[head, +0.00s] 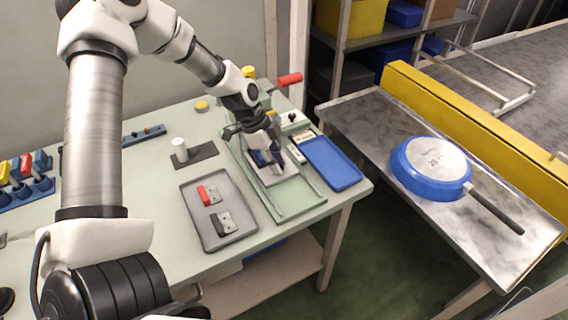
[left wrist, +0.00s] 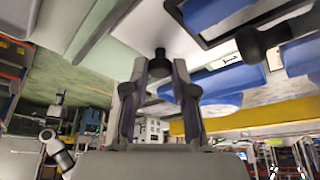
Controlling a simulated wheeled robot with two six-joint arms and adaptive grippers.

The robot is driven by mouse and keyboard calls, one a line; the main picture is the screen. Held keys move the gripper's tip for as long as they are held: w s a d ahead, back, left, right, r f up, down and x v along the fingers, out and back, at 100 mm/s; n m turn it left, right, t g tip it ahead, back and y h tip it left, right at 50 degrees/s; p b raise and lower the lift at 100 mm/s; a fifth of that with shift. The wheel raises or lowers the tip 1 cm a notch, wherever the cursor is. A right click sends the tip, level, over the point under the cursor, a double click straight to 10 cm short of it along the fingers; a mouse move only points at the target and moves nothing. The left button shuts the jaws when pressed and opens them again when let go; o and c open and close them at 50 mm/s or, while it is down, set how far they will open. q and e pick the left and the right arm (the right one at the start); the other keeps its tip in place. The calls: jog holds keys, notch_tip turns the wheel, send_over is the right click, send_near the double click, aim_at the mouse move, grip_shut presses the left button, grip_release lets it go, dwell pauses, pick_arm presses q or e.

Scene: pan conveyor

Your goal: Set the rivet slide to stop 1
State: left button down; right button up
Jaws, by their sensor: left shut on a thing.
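The rivet slide is a grey carriage plate (head: 282,178) on a pale green base (head: 298,207) with long rails, at the middle of the table. My left gripper (head: 276,164) reaches down over the carriage from above. In the left wrist view my left gripper (left wrist: 160,85) is shut on a dark round knob (left wrist: 160,62) between its fingertips. A white label with a 1 (left wrist: 231,58) shows to the right of the knob there. My gripper hides part of the carriage in the head view, so I cannot tell its exact stop. My right gripper is not in view.
A blue tray (head: 332,164) lies right of the slide. A grey tray (head: 218,232) with a red and a dark-and-grey part lies left of it. A red-handled lever (head: 289,79) stands behind. A blue pan (head: 418,169) lies upside down on the metal conveyor (head: 372,118).

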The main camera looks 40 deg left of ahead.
aim_at(261, 169)
pick_arm(q)
jog(key=c, duration=0.9)
grip_release()
jog(key=shift+c, duration=0.2)
jog(key=v, duration=1.1)
jog(key=shift+r, duration=0.45)
jog(key=shift+a, duration=0.1)
